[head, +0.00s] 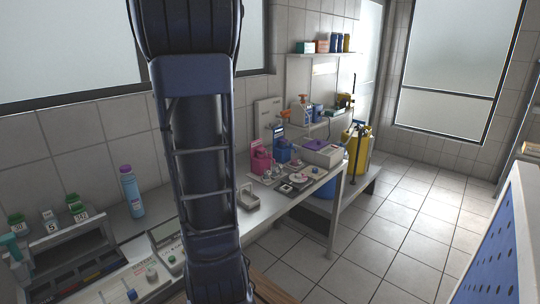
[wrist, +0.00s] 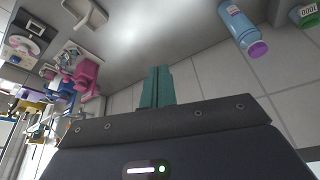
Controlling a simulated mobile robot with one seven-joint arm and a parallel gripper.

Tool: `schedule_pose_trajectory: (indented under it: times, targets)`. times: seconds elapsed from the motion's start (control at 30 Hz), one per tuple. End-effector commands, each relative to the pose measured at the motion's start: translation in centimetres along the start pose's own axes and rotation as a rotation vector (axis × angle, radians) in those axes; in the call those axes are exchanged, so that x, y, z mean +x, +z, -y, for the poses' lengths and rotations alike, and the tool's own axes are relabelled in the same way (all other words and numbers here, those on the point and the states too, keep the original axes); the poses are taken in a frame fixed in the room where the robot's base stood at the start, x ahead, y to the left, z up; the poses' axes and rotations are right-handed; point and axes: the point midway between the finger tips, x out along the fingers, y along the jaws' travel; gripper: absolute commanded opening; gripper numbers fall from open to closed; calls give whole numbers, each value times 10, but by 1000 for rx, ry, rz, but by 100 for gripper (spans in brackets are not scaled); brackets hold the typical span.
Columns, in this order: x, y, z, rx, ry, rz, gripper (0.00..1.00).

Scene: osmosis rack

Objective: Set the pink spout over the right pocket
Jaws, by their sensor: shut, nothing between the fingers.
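A pink item (head: 261,160) stands on the bench beside a blue one in the head view. It also shows at the left of the wrist view (wrist: 87,76). I cannot tell at this size which part of it is the spout. A small tray with pale and dark items (head: 292,183) lies in front of it; I cannot make out a right pocket. My gripper (wrist: 157,85) shows in the wrist view with its teal fingers together, empty and apart from everything. In the head view my arm crosses the picture and my gripper is not visible.
A blue bottle with a purple cap (head: 132,192) stands on the bench left of my arm. Green-capped containers (head: 75,205) and a control panel (head: 135,280) are at the near left. A grey holder (head: 247,198) and a white box (head: 321,153) are on the right bench. Tiled floor at right is clear.

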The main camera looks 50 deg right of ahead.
Motion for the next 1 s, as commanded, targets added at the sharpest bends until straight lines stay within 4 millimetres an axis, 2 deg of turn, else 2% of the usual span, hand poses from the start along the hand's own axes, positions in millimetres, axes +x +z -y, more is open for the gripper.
schedule_pose_trajectory:
  times: [0.03,0.2,0.5,0.73,1.0]
  targets:
    - [7,-8,-15,21,8,4,0]
    - [29,-33,-62,79,31,4,0]
    - [69,-61,-158,184,75,5,0]
    - [101,-68,-241,264,110,5,0]
    - [136,-57,-334,350,148,7,0]
